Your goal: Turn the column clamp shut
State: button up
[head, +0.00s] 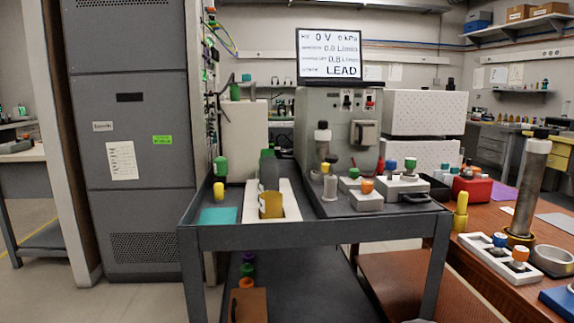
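A tall grey metal column (529,190) with a dark top stands at the right on the brown table, with a brass-coloured collar (519,239) at its foot. A smaller clear-and-grey column (322,148) with a black cap stands on the cart in front of the grey instrument box. I cannot tell which part is the column clamp, or whether any clamp is open or shut. My gripper is not in view.
A dark grey cart (318,234) stands ahead, holding a white tray (291,205) with a dark and yellow bottle (270,203), and several small capped items. A screen (328,55) reads "LEAD". A white block with coloured knobs (497,256) lies on the brown table. Floor is clear at left.

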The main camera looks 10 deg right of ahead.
aim_at(325, 167)
jog(key=u, duration=0.7)
jog(key=i, duration=0.6)
jog(key=z, duration=1.05)
